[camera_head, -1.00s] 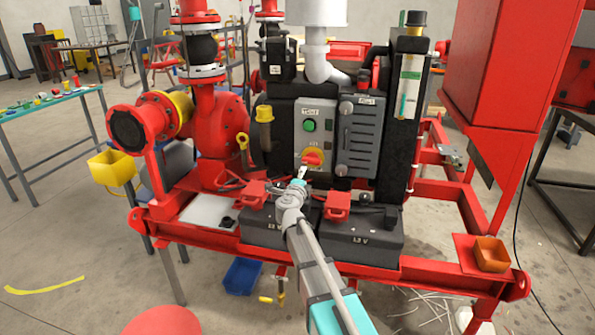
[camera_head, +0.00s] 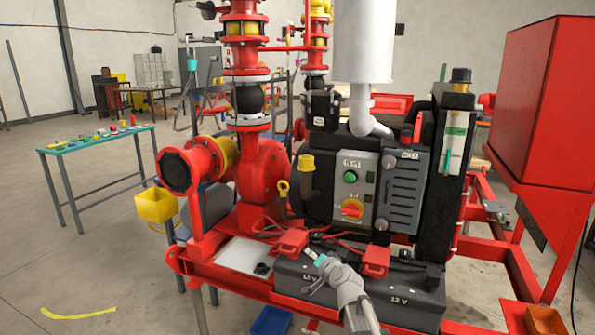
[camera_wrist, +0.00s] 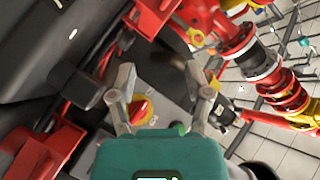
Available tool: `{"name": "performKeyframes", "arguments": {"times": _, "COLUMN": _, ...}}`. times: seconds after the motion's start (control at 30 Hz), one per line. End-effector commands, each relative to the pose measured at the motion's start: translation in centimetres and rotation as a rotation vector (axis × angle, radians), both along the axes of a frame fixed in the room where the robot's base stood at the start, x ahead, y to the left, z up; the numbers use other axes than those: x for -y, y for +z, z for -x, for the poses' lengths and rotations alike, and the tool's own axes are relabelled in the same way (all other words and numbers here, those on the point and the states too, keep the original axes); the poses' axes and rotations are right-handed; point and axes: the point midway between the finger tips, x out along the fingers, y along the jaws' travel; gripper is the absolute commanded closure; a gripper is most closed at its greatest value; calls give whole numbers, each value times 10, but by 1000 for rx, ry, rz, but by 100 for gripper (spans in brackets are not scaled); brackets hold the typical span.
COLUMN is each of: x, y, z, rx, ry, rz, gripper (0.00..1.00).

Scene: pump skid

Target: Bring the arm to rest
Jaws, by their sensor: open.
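My gripper (camera_head: 308,273) is low in front of the pump skid's control panel (camera_head: 352,185), above the black battery boxes (camera_head: 350,285). In the wrist view my gripper (camera_wrist: 158,72) has its two grey fingers spread wide, with nothing held between them. The red rotary switch (camera_head: 352,211) on its yellow plate is up and to the right of the gripper and apart from it. The switch also shows in the wrist view (camera_wrist: 141,109), beyond the fingers. The green button (camera_head: 350,177) is above the switch.
Red battery clamps (camera_head: 292,242) and a second one (camera_head: 376,261) with red cables are close to my gripper. The red pump (camera_head: 262,170) stands to the left. A yellow bin (camera_head: 156,205) hangs at the far left. The floor at the front left is open.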

Motion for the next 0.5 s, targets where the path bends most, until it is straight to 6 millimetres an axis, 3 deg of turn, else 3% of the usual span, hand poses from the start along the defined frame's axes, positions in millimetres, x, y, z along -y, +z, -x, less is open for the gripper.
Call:
{"name": "performKeyframes", "arguments": {"times": 0.27, "x": 6, "y": -56, "z": 64, "rx": -236, "ry": 202, "rz": 265, "gripper": 36}}
{"name": "performKeyframes", "arguments": {"times": 0.5, "x": 34, "y": -100, "z": 128, "rx": -491, "ry": 328, "rz": 482, "gripper": 36}}
